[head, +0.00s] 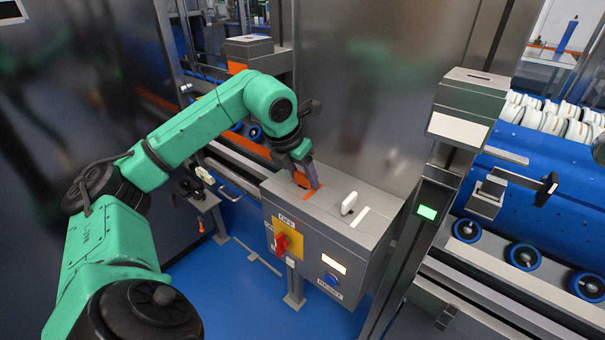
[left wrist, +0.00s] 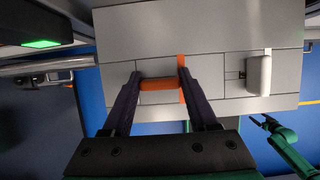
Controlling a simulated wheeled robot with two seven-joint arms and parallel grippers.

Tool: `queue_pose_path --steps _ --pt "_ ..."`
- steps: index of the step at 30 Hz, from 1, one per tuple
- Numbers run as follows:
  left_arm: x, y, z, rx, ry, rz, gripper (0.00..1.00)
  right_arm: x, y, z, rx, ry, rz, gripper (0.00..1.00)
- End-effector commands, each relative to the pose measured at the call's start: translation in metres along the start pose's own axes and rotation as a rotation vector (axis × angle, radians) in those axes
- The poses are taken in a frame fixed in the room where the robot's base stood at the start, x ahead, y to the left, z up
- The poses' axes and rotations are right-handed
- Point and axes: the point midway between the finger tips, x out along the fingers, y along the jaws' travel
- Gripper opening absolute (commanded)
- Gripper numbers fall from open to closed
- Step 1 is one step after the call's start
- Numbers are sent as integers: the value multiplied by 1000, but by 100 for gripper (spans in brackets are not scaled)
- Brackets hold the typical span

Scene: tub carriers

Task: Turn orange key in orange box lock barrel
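The orange key (head: 301,179) stands in the top of the grey box (head: 276,200), beside an orange strip. In the left wrist view the orange key (left wrist: 158,84) lies crosswise between the two dark fingers of my left gripper (left wrist: 158,78). The fingers meet the two ends of its grip with no clear gap. In the head view my left gripper (head: 308,174) reaches down onto the key and partly covers it. The lock barrel under the key is hidden. My right gripper is not clearly seen in the head view.
A white key (head: 349,203) with a white strip stands on the same box top, to the right. The box front has a red switch (head: 282,243) and a blue button (head: 331,279). A grey post with a green light (head: 427,212) rises at right, beside rollers.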

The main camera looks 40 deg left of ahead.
Motion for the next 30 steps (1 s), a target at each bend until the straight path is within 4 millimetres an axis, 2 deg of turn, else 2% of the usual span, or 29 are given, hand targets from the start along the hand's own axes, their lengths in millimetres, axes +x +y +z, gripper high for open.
queue_pose_path --steps 1,2,7,21,30 --pt "0 0 0 0 -1 0 7 0 0 0 0 -1 0 94" --pt "0 0 0 0 -1 0 0 0 0 0 0 -1 0 94" --pt "-3 0 1 -40 0 18 0 -7 0 0 0 -1 -1 94" --pt "-4 0 1 -312 0 130 0 -37 0 -3 -1 -1 -1 94" --pt "0 0 0 -356 -2 147 0 -38 0 -4 -1 0 -1 94"
